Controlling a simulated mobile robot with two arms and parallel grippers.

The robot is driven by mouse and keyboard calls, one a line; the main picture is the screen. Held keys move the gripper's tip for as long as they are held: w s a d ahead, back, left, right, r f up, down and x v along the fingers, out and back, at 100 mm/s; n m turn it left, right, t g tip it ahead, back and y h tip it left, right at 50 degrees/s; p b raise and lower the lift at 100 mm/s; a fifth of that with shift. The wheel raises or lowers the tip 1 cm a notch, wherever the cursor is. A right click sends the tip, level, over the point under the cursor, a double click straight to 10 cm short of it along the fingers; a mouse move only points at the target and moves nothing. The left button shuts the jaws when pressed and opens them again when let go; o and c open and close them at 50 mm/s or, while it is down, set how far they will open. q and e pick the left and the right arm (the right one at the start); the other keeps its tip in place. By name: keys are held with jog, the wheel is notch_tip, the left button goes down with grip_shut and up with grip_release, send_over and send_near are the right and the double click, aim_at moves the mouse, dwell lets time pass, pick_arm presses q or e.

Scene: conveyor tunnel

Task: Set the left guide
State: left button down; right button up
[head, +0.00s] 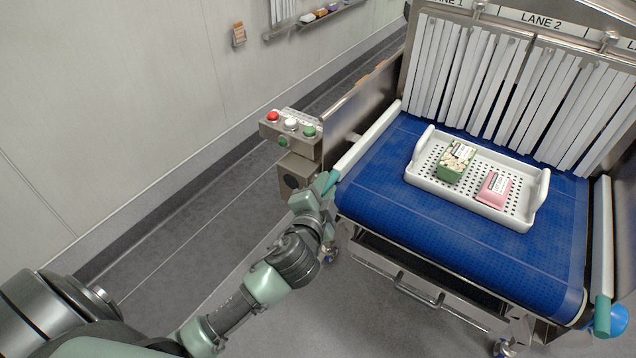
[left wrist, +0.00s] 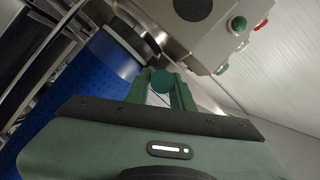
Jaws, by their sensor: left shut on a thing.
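The left guide (head: 366,140) is a white rail with a teal end, along the left edge of the blue conveyor belt (head: 400,215). My left gripper (head: 326,188) is at the near teal end of this guide and shut on it. In the left wrist view, the round teal end (left wrist: 162,82) sits between the green fingers of my left gripper (left wrist: 161,92). The fingers partly hide the guide's end there. My right gripper is in neither view.
A white perforated tray (head: 425,183) on the belt holds a green box (head: 456,163) and a pink box (head: 493,189). The right guide (head: 603,260) runs along the right edge. A button box (head: 291,128) stands left of the belt. White strip curtains (head: 500,85) hang behind.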

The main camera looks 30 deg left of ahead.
pick_arm(q)
jog(key=shift+s+d, duration=0.15)
jog(key=shift+d, duration=1.05)
jog(key=shift+a, duration=0.1)
jog(key=c, duration=1.2)
grip_release()
jog(key=shift+c, duration=0.2)
jog(key=b+v, duration=0.2)
jog(key=v, duration=0.5)
jog(key=shift+s, duration=0.4)
